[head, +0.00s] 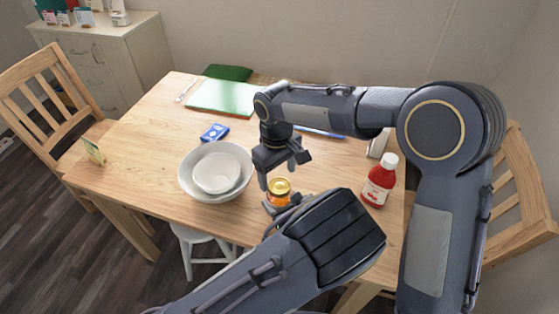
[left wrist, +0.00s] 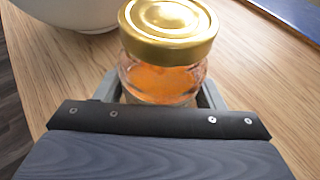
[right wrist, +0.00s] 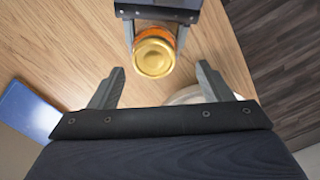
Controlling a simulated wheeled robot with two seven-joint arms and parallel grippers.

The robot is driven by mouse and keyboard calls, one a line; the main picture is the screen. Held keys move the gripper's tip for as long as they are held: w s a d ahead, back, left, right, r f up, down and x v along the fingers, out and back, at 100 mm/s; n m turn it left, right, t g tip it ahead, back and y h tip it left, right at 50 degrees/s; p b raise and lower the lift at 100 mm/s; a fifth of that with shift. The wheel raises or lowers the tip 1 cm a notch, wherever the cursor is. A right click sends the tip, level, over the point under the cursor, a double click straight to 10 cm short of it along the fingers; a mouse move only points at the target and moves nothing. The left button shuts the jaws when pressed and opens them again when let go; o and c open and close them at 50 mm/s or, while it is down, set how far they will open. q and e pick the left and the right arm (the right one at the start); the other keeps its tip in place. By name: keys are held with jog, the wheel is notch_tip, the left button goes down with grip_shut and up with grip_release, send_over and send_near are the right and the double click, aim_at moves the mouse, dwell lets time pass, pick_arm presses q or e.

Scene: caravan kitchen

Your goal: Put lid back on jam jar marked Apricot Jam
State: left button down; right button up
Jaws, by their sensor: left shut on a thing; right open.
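A small glass jar of orange jam (head: 279,198) stands upright near the table's front edge; it also shows in the left wrist view (left wrist: 160,82). A gold lid (left wrist: 168,28) sits level on its mouth; I cannot tell how tightly it is fastened. No label is readable. My left gripper (head: 275,207) is shut on the jar, one finger on each side. My right gripper (head: 280,172) is open and empty, pointing down above the jar. In the right wrist view the lid (right wrist: 154,57) appears just beyond the space between its fingers, apart from them.
Stacked white bowls (head: 216,173) stand left of the jar. A red bottle with a white cap (head: 379,183) stands to the right. A blue packet (head: 214,132) and a green board (head: 222,97) lie farther back. The table's left part is mostly clear.

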jog(key=n, duration=0.5)
jog(key=shift+r+n, duration=0.1)
jog(key=shift+n, duration=0.2)
jog(key=n, duration=0.3)
jog(key=shift+r, duration=0.1)
jog(key=n, duration=0.5)
jog(key=shift+r, duration=0.2)
jog(key=n, duration=0.2)
jog(key=shift+r+n, duration=0.1)
jog(key=shift+n, duration=0.3)
jog(key=n, duration=0.5)
jog(key=shift+w+r, duration=0.1)
jog(key=shift+r, duration=0.2)
jog(key=n, duration=0.3)
jog(key=shift+r, duration=0.2)
jog(key=n, duration=0.4)
jog(key=shift+w+d+r, duration=0.15)
jog(key=shift+r, duration=0.1)
jog(key=n, duration=0.4)
jog(key=shift+w+r+n, duration=0.15)
jog(key=shift+r+n, duration=0.15)
jog(key=shift+r, duration=0.05)
